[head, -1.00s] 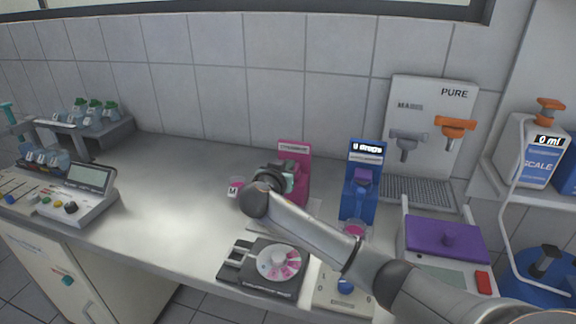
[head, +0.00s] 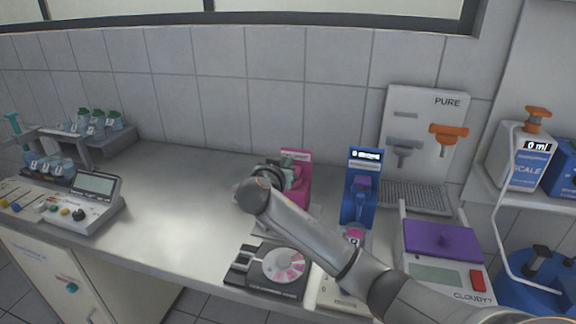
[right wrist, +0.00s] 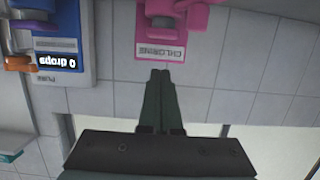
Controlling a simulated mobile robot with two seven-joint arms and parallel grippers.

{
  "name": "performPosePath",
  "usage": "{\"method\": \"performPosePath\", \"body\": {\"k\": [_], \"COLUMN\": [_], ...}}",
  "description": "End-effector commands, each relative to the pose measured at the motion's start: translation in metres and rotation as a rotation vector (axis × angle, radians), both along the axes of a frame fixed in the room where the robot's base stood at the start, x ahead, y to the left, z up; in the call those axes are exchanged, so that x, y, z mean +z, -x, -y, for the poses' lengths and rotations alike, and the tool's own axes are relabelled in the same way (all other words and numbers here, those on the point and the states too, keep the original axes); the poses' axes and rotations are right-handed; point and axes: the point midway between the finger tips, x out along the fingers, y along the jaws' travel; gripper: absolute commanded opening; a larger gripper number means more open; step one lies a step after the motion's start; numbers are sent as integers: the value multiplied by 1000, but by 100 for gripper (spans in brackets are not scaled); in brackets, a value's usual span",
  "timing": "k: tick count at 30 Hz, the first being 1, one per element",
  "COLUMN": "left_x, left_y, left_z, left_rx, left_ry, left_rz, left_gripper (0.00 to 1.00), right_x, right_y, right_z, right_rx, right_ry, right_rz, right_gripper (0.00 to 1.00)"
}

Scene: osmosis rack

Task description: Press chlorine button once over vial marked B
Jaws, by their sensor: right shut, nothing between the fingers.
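The pink chlorine dispenser (head: 301,187) stands on the bench in the middle of the head view. It also shows upside down in the right wrist view (right wrist: 180,74), with its CHLORINE label readable. My right gripper (right wrist: 161,73) is shut and empty, its fingertips in line with that label; I cannot tell whether they touch it. In the head view my right arm hides much of the dispenser's lower front and whatever stands there. No vial marked B can be made out; the lettering on the vials at the left (head: 84,122) is too small to read. My left gripper is not in view.
A blue drops dispenser (head: 361,190) stands right of the pink one, with a small pink-filled container (head: 354,236) under it. A round-dial device (head: 283,266) and a purple-lidded device (head: 440,240) sit in front. The bench (head: 180,200) left of centre is clear.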

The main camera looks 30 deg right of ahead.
Motion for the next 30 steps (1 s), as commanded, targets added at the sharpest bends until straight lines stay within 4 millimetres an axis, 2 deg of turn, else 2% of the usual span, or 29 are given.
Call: {"method": "performPosePath", "body": {"k": [4,10,15,30], "left_x": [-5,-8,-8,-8], "left_y": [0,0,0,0], "left_z": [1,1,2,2], "left_rx": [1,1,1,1], "left_ry": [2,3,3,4], "left_rz": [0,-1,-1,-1], "left_gripper": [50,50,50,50], "right_x": [6,14,16,17], "right_y": [20,38,44,44], "right_z": [-24,-44,-50,-50], "right_rx": [2,0,-2,-2], "right_ry": [-3,-1,1,1], "right_rz": [3,1,0,2], "right_gripper": [0,0,0,0]}}
